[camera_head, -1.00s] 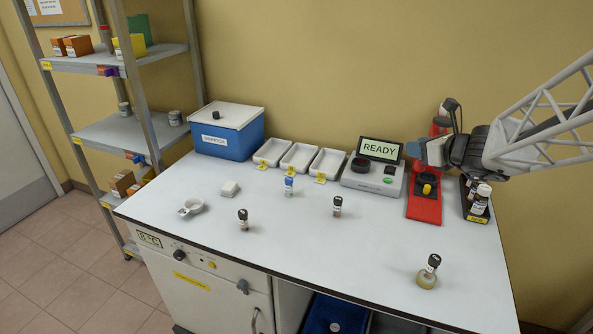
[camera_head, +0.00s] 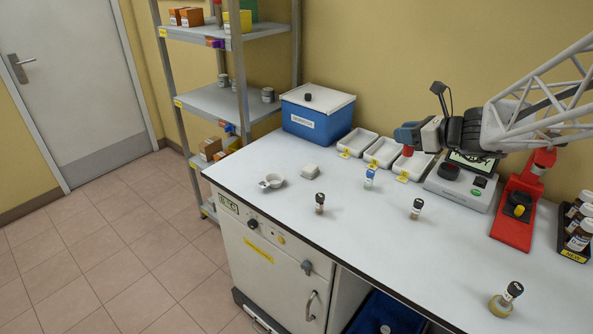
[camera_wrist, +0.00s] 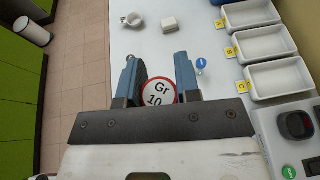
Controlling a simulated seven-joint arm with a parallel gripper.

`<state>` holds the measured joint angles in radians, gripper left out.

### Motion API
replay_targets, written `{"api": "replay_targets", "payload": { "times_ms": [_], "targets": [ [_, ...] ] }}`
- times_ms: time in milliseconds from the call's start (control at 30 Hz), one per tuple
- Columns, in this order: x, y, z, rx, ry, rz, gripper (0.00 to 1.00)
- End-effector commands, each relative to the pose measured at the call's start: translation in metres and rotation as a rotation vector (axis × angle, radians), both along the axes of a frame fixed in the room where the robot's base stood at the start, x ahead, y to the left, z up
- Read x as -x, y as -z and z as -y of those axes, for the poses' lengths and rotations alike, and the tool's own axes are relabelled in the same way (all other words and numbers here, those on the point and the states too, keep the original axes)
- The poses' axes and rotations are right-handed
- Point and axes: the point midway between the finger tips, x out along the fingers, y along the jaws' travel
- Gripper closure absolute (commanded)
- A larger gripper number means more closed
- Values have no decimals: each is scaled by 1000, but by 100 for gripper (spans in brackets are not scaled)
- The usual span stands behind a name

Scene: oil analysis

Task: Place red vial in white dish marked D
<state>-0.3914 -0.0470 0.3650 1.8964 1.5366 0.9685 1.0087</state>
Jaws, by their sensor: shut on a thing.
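My gripper (camera_head: 415,134) is shut on the red vial (camera_head: 403,135), holding it above the bench near the right-hand white dish. In the wrist view the vial's round red-rimmed top (camera_wrist: 158,92), reading "Gr 10", sits between the two fingers (camera_wrist: 157,70). Three empty white dishes stand in a row: left (camera_head: 357,143), middle (camera_head: 385,152) and right (camera_head: 412,165). In the wrist view they lie to the right: far (camera_wrist: 250,15), middle (camera_wrist: 263,43) and near (camera_wrist: 277,79).
A blue-capped vial (camera_head: 370,178) stands just in front of the dishes. Dark-capped vials (camera_head: 320,204) (camera_head: 417,209) stand farther forward. The READY device (camera_head: 461,187) and red stand (camera_head: 515,212) are right; a blue bin (camera_head: 317,122) is left.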

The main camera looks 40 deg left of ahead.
Motion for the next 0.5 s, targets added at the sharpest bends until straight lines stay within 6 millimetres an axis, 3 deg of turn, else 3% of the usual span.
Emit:
{"api": "replay_targets", "payload": {
  "times_ms": [100,500],
  "targets": [
    [14,1,-31,0,-72,-1,92],
    [69,3,-124,6,-305,-2,92]
  ]
}}
